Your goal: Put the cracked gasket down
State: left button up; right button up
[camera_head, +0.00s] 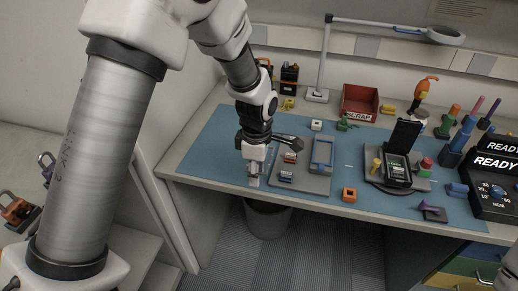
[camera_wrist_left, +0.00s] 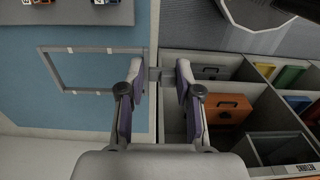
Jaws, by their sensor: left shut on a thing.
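My left gripper (camera_head: 254,178) is over the front left edge of the bench, above the blue mat (camera_head: 222,140). In the left wrist view its fingers (camera_wrist_left: 161,82) are shut on a small grey piece (camera_wrist_left: 167,76), which I take to be the cracked gasket. Most of the piece is hidden by the fingers, and no crack can be made out. In that view a thin grey rectangular outline (camera_wrist_left: 75,49) lies on the mat beside the left finger. My right gripper is not in view.
A grey tray (camera_head: 313,184) with small parts lies just right of the gripper. A red scrap bin (camera_head: 360,103) stands at the back. A dark bin (camera_head: 267,218) stands below the bench edge. A compartmented box (camera_wrist_left: 258,68) shows in the left wrist view.

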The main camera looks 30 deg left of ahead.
pick_arm(q)
jog(key=p, duration=0.3)
send_over(234, 159)
jog(key=shift+d+f, duration=0.2)
jog(key=shift+f, duration=0.5)
jog(key=shift+a+f, duration=0.25)
notch_tip(234, 159, down, 3)
jog(key=shift+r, duration=0.2)
jog(key=shift+w+f, duration=0.1)
jog(key=shift+f, duration=0.2)
jog(key=shift+f, duration=0.2)
jog(key=shift+f, duration=0.4)
jog(key=o, duration=0.8)
